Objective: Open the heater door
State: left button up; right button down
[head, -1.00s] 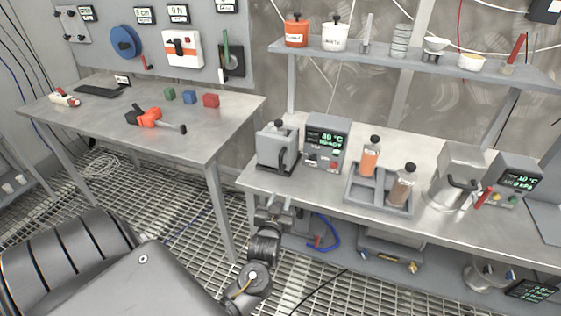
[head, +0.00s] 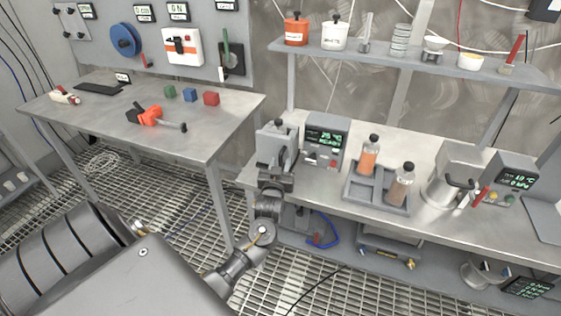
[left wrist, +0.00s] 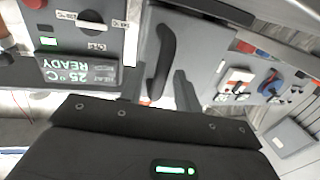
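The heater (head: 275,143) is a small grey box at the left end of the right bench, with a control unit (head: 326,140) beside it. Its door looks closed. My left gripper (head: 278,168) is right in front of the door and hides much of its front. In the left wrist view, the dark door handle (left wrist: 165,50) stands on the grey door between the two gripper fingers (left wrist: 160,85). The fingers look apart; whether they touch the handle is unclear. The display (left wrist: 77,70) reads 25 °C READY, upside down. My right gripper is not in view.
A grey tray (head: 377,205) with two bottles stands right of the control unit. A metal pot (head: 450,187) is farther right. A shelf (head: 420,62) runs above the bench. The left table (head: 140,120) holds coloured blocks and an orange tool.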

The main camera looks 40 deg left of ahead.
pick_arm(q)
jog(key=shift+w+a, duration=0.3)
jog(key=shift+w, duration=0.2)
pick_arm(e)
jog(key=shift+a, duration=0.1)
pick_arm(q)
jog(key=shift+c, duration=1)
grip_shut()
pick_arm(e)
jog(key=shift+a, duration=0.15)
pick_arm(q)
jog(key=shift+s+d, duration=0.1)
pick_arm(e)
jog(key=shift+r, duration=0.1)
